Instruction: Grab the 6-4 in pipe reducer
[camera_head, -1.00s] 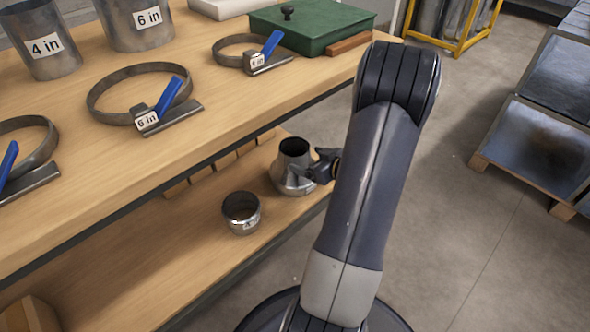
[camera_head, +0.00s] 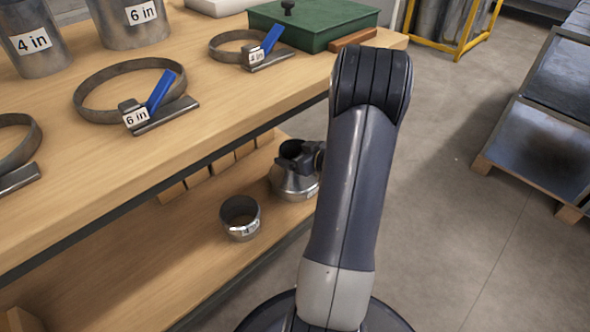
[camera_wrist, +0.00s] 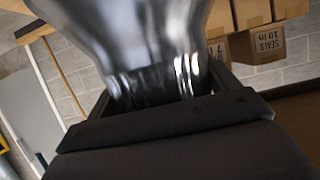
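A shiny metal reducer (camera_head: 291,184) stands upright on the lower shelf, wide end down and narrow neck up. Its label is too small to read. My gripper (camera_head: 302,157) is at its neck, partly covered by my arm in the head view. In the wrist view the reducer (camera_wrist: 150,40) fills the upper middle, its neck between the two dark fingers of my gripper (camera_wrist: 165,92). The fingers lie close along both sides of the neck; I cannot tell whether they press on it. A shorter metal fitting (camera_head: 240,220) with a label stands to the left on the same shelf.
The upper tabletop (camera_head: 215,105) overhangs the lower shelf (camera_head: 150,270). It holds clamp rings (camera_head: 90,85), labelled ducts (camera_head: 35,50) and a green box (camera_head: 315,25). Cartons (camera_wrist: 258,45) show behind the reducer. The floor at right is clear up to a pallet (camera_head: 530,175).

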